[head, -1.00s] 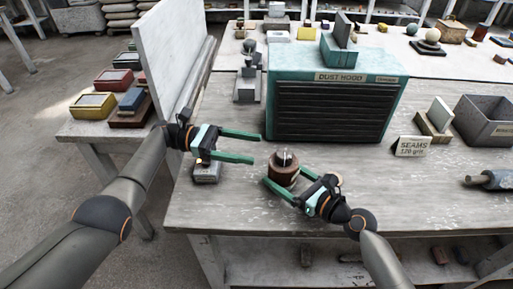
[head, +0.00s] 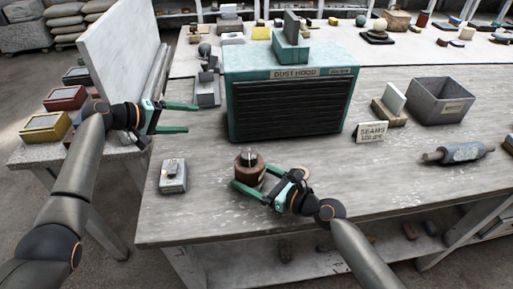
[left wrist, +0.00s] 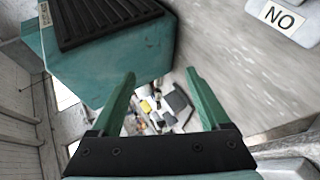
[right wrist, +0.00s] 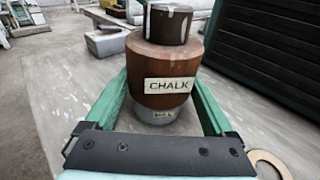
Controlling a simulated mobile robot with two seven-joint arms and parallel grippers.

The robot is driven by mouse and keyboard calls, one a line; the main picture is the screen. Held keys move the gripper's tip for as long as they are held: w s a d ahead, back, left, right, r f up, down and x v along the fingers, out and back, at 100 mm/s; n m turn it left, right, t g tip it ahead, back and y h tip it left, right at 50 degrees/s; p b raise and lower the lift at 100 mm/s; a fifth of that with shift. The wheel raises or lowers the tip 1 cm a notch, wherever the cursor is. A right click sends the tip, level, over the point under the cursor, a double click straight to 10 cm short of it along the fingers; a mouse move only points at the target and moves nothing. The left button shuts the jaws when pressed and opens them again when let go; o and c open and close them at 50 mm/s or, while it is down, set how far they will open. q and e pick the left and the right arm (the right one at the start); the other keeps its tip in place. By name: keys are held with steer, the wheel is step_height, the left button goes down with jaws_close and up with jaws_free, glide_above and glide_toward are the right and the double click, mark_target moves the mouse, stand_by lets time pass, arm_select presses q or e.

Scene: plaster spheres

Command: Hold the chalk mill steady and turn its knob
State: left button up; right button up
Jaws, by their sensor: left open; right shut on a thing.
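The chalk mill (head: 249,170) stands upright on the table in front of the dust hood. It has a brown body with a CHALK label in the right wrist view (right wrist: 168,68), a grey base and a dark knob (right wrist: 168,24) on top. My right gripper (head: 250,190) is shut on the mill's lower part, one green finger on each side. My left gripper (head: 195,118) is open and empty, raised left of the mill and beside the dust hood's left side. In the left wrist view its fingers (left wrist: 158,95) are spread with nothing between them.
The teal dust hood (head: 290,112) stands behind the mill. A small grey block (head: 173,177) lies to its left. A SEAMS sign (head: 371,132), a grey bin (head: 441,100) and a rolling-pin-like tool (head: 458,153) are to the right. A flat ring (right wrist: 270,165) lies beside the right gripper. An upright slab (head: 122,60) stands at left.

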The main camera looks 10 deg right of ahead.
arm_select(q)
steer(key=w+a+m+t+y, duration=0.2)
steer(key=w+a+m, duration=0.1)
steer(key=a+m, duration=0.1)
steer(key=n+t+h, duration=0.4)
steer(key=n+h, duration=0.1)
steer(key=n, duration=2.1)
glide_toward(255, 151)
steer(key=shift+w+d+f, duration=0.15)
steer(key=shift+w+f, duration=0.2)
steer(key=shift+w, duration=0.05)
steer(key=shift+n, duration=0.3)
steer(key=x, duration=1.1)
steer(key=shift+f, duration=0.1)
